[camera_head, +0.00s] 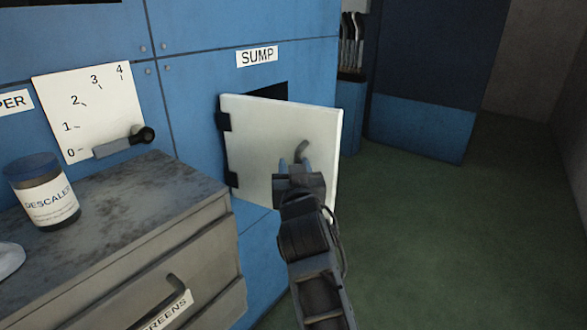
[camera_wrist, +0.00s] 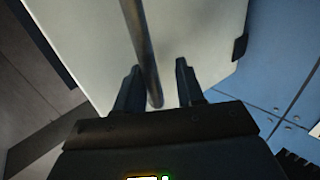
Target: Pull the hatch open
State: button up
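The hatch (camera_head: 265,135) is a white panel below the SUMP label (camera_head: 257,57). It hangs on dark hinges at its left edge and stands partly open, with a dark opening (camera_head: 272,90) showing above its top edge. Its grey handle (camera_head: 303,149) is a bar near the right side. My gripper (camera_head: 291,165) is at the handle. In the wrist view the handle (camera_wrist: 143,45) runs between the two fingers of my gripper (camera_wrist: 157,68), which stand apart with a gap on the right of the bar. Whether either finger touches the bar cannot be told.
A worn drawer cabinet (camera_head: 120,205) with a DESCALER jar (camera_head: 45,205) on top stands at the left front. A lever (camera_head: 125,142) with a numbered plate is on the blue wall. Green floor (camera_head: 430,240) is clear to the right.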

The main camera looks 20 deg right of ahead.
jog(key=b+v, duration=0.2)
jog(key=v, duration=0.6)
jog(key=shift+d, duration=0.1)
dwell(0.3)
